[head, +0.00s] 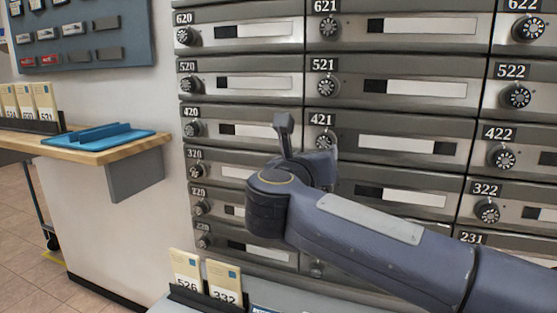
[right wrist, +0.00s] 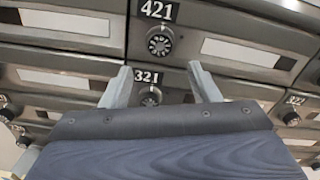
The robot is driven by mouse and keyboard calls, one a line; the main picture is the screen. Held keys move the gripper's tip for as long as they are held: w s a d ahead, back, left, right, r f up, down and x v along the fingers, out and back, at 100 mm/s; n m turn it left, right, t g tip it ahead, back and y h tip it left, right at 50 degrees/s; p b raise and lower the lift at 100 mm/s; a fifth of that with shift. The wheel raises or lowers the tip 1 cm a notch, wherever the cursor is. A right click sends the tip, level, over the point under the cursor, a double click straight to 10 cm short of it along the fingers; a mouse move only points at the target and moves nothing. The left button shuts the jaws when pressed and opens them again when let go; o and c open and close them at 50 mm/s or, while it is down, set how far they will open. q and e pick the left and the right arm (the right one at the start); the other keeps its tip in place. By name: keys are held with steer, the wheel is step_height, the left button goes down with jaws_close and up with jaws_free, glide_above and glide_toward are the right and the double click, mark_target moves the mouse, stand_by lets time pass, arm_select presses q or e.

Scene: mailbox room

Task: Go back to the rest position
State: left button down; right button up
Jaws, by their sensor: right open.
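My right arm reaches in from the right in the head view, in front of the wall of grey mailboxes (head: 415,92). My right gripper (head: 284,124) is raised before the boxes near 421, and one finger shows clearly there. In the right wrist view the right gripper (right wrist: 160,82) has its two fingers spread apart with nothing between them. The dial of box 321 (right wrist: 150,96) shows beyond and between the fingers, and the dial of box 421 (right wrist: 160,40) is above it. I cannot tell whether the fingers touch the boxes. My left gripper is not in view.
A wooden shelf (head: 100,150) at the left bears a blue tray (head: 97,137) and a holder with numbered cards (head: 28,104). Cards 526 (head: 186,273) and 332 (head: 224,284) stand in a holder at the bottom. A dark panel (head: 82,38) hangs on the wall. Floor shows at lower left.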

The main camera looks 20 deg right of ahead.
steer(key=s+a+f+m+g+y, duration=0.1)
steer(key=s+f+m+g+y, duration=0.45)
steer(key=s+f+m, duration=1)
steer(key=s+a+f+m+g+y, duration=0.1)
steer(key=s+f+m+g+y, duration=0.2)
steer(key=s+f+m+y, duration=1.15)
step_height(320, 180, up, 35)
steer(key=w+m+h+p, duration=0.2)
steer(key=h+p, duration=0.3)
steer(key=p, duration=3.3)
steer(key=shift+a+f+m, duration=0.15)
steer(key=shift+f+m, duration=0.05)
steer(key=shift+m, duration=0.4)
